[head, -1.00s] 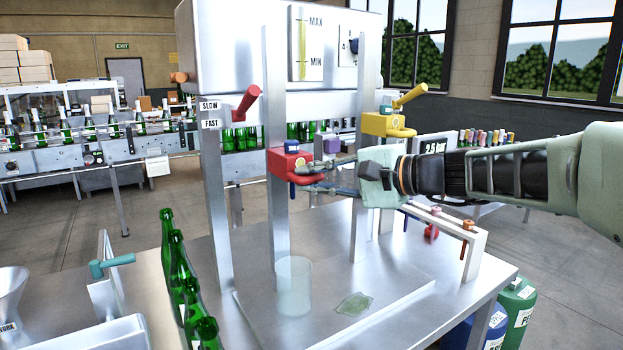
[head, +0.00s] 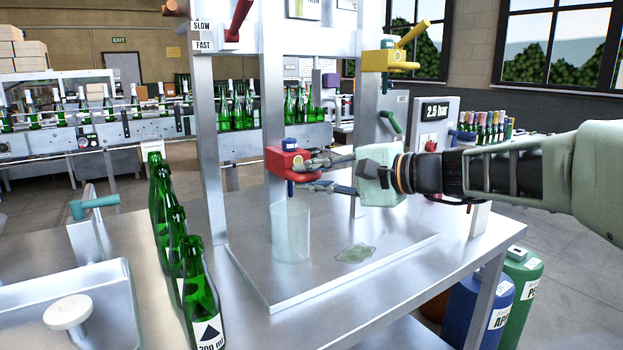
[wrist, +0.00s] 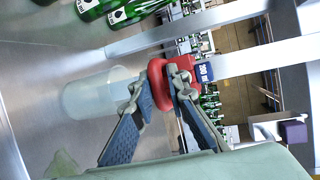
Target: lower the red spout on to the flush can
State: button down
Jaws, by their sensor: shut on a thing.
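The red spout (head: 284,161), with a blue knob on top, sits on the left front post. Its short dark nozzle points down at the mouth of the flush can (head: 290,238), a clear, empty-looking cylinder standing upright on the metal plate. My gripper (head: 318,174) reaches in from the right and is shut on the spout's red handle. The wrist view also shows the red spout (wrist: 157,83) between my fingers (wrist: 158,92) and the can (wrist: 90,98) beside it.
A yellow spout (head: 388,60) sits higher on the right post. Several green bottles (head: 172,235) stand in a row left of the plate. A green patch (head: 355,253) lies on the plate right of the can. The table's front right is clear.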

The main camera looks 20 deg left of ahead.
jog(key=shift+d+f, duration=0.1)
jog(key=shift+f, duration=0.5)
jog(key=c, duration=2)
grip_release()
jog(key=shift+o, duration=0.2)
jog(key=shift+r, duration=0.1)
jog(key=shift+r, duration=0.15)
jog(key=v, duration=1.1)
jog(key=shift+d, duration=0.4)
jog(key=shift+s+r, duration=0.1)
jog(key=shift+s, duration=0.05)
